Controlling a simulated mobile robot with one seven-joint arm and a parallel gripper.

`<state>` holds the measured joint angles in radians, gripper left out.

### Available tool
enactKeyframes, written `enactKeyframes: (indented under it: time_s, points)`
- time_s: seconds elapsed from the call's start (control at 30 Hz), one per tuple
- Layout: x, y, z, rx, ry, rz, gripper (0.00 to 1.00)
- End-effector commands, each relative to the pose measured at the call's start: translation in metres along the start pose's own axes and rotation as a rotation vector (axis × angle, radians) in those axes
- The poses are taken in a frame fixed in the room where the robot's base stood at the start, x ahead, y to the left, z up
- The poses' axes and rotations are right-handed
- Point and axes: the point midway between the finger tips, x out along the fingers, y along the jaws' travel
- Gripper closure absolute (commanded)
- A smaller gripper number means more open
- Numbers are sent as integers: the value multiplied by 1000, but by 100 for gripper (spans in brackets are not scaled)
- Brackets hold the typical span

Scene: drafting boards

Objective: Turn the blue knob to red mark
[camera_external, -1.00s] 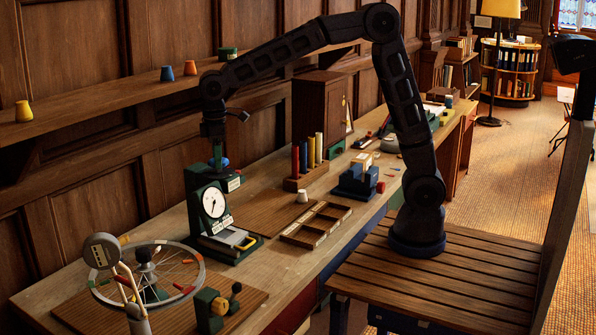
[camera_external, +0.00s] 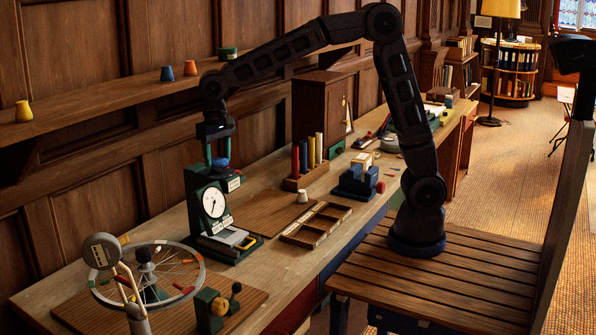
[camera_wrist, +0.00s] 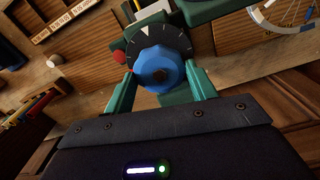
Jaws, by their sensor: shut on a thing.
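The blue knob (camera_wrist: 156,62) sits on a dark round dial (camera_wrist: 176,38) in the wrist view, with a pale triangular mark (camera_wrist: 142,31) at the dial's upper edge. A red round spot (camera_wrist: 119,57) is just left of the dial. My gripper (camera_wrist: 160,72) has its teal fingers on both sides of the knob, shut on it. In the external view my gripper (camera_external: 217,155) points down onto the blue knob (camera_external: 222,162) at the top of a dark green stand (camera_external: 200,181) with a white gauge (camera_external: 213,203).
A wooden compartment tray (camera_external: 316,225) and a white cup (camera_external: 302,195) lie right of the stand. A spoked wheel (camera_external: 180,262) is at front left. A block with colored rods (camera_external: 306,178) stands behind. The shelf (camera_external: 110,96) runs along the wall.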

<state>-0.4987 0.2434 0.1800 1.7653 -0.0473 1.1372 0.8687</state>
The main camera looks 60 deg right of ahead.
Motion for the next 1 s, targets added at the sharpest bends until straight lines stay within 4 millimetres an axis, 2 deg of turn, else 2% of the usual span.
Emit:
enactKeyframes:
  time_s: [1.0]
  points:
    - [-1,2,0,927,1,-3,67]
